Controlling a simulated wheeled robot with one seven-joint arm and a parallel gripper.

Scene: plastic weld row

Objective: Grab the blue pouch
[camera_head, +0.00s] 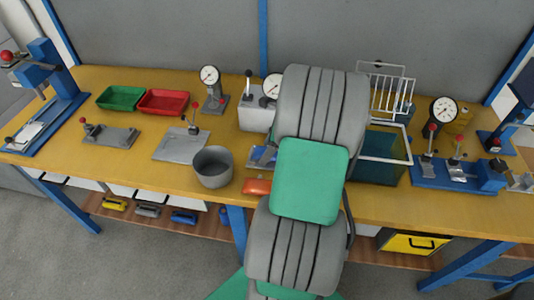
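I cannot pick out a blue pouch for certain. A small blue and grey item (262,156) lies on the yellow workbench (130,170), just left of my arm and partly hidden by it; its shape is too unclear to name. My grey and green arm rises through the middle of the view and covers part of the bench. My gripper is not visible, so what it holds or touches cannot be seen.
A grey pot (213,168) and an orange item (256,186) stand near the front edge. Green (120,98) and red (163,102) trays sit at the back left. A teal-blue bin (380,158) and wire rack (388,92) stand right of my arm.

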